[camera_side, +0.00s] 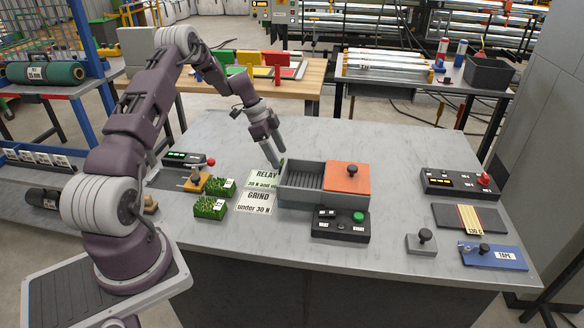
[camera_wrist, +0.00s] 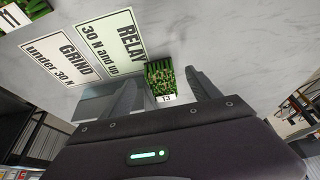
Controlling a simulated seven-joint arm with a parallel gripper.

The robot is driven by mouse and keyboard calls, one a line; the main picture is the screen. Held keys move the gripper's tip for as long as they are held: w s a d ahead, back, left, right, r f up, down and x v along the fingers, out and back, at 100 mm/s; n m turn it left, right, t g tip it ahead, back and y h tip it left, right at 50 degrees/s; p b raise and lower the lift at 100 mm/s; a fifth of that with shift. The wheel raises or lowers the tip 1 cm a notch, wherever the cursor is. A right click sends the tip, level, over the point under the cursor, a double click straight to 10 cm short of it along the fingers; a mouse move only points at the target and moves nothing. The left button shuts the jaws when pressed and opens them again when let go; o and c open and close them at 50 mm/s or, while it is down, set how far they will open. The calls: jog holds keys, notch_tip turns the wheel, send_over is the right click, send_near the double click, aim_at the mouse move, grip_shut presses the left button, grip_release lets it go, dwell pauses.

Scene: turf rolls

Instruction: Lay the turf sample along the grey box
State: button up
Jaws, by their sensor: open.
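A small green turf sample (camera_wrist: 160,75) with a white label shows in the wrist view between the two fingers, with a visible gap on either side. My gripper (camera_wrist: 161,82) is open around it, its fingers pointing down. In the side view my gripper (camera_side: 277,158) is low over the table behind the grey box; only a sliver of green (camera_side: 281,162) shows by the fingertips. The grey box (camera_side: 296,201) is open on its left half, with a ribbed floor. An orange lid with a black knob (camera_side: 348,180) covers its right half. Whether the sample touches the box is hidden.
Two more turf samples (camera_side: 221,187) (camera_side: 210,208) lie left of the RELAY card (camera_side: 264,178) and GRIND card (camera_side: 256,202). A button panel (camera_side: 341,224) stands in front of the box.

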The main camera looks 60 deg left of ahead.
aim_at(281, 162)
jog(key=x, duration=0.2)
jog(key=shift+w+d+f, duration=0.1)
jog(key=shift+f, duration=0.3)
jog(key=shift+r, duration=0.1)
grip_shut()
jog(key=d+r, duration=0.1)
jog(key=r, duration=0.3)
jog(key=d+r, duration=0.2)
jog(key=r, duration=0.2)
jog(key=s+d+r, duration=0.1)
jog(key=r, duration=0.3)
jog(key=shift+s+d, duration=0.1)
jog(key=shift+d, duration=0.2)
jog(key=s+d, duration=0.2)
jog(key=d, duration=0.4)
jog(key=f, duration=0.8)
jog(key=shift+s+f, duration=0.2)
